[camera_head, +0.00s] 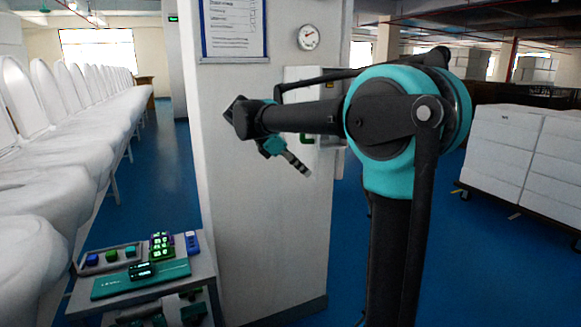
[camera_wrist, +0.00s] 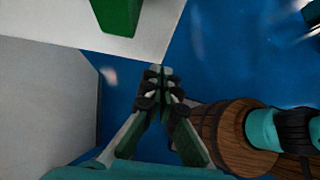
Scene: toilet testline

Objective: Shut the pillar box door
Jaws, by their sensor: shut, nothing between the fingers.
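A white box (camera_head: 300,74) is mounted on the right side of the white pillar (camera_head: 240,200), partly hidden behind my arm. I cannot clearly tell its door from its body, or how far the door stands open. My gripper (camera_head: 302,168) is in front of the pillar, below the box, pointing down and to the right. In the wrist view my gripper (camera_wrist: 161,76) is shut, with its fingertips together and nothing between them. A pale panel (camera_wrist: 45,100) is at left and a white surface with a green part (camera_wrist: 118,14) is at the top, both apart from the fingers.
A gauge (camera_head: 309,37) and a notice (camera_head: 233,28) are on the pillar. A bench (camera_head: 140,308) with coloured parts stands at lower left, beside a row of white toilets (camera_head: 50,180). White stacks (camera_head: 510,145) stand at right. A wooden barrel-like object (camera_wrist: 232,130) shows in the wrist view.

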